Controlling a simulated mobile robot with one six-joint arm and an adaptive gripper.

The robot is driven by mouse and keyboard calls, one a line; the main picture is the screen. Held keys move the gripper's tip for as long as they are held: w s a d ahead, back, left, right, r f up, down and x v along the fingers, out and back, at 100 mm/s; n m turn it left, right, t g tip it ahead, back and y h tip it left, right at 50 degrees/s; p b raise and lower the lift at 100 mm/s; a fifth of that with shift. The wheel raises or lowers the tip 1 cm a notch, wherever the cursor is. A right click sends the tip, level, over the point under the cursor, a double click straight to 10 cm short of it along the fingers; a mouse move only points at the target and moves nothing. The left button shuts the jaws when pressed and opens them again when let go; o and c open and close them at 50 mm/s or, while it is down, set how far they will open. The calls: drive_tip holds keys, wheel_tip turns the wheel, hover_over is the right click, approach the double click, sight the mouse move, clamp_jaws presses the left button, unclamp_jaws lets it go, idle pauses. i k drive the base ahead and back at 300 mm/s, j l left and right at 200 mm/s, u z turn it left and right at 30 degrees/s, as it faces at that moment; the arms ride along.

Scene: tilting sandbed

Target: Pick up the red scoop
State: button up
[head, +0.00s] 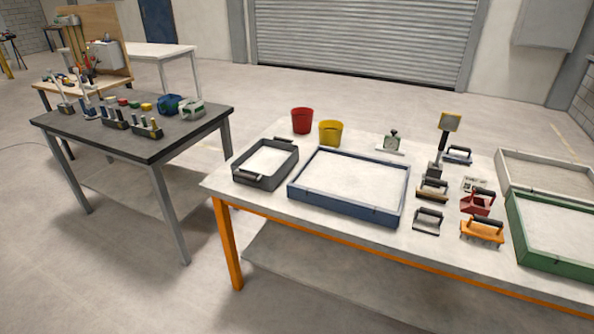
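The red scoop (476,206) lies on the right half of the light-topped table in the head view. It has a red body and a dark handle bar across its top. It sits among several handled tools, just behind an orange rake-like tool (482,231) and to the right of a grey-framed tool with a dark handle (428,219). No gripper touches it in this view. My gripper is not in view.
A blue-framed sand tray (346,214) and a dark grey tray (237,176) fill the table's left half. Red (302,121) and yellow (330,132) buckets stand behind them. A green-framed tray (523,250) stands close to the scoop's right. A dark table (150,148) stands at the left.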

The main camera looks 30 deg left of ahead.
sight(479, 200)
drive_tip(key=i+l+u, duration=0.2)
drive_tip(key=i, duration=0.4)
drive_tip(key=i+l+u, duration=0.2)
drive_tip(key=i+l, duration=0.25)
drive_tip(key=i, duration=0.15)
drive_tip(key=i+l+u, duration=0.2)
drive_tip(key=i+l, duration=0.2)
drive_tip(key=i, duration=0.15)
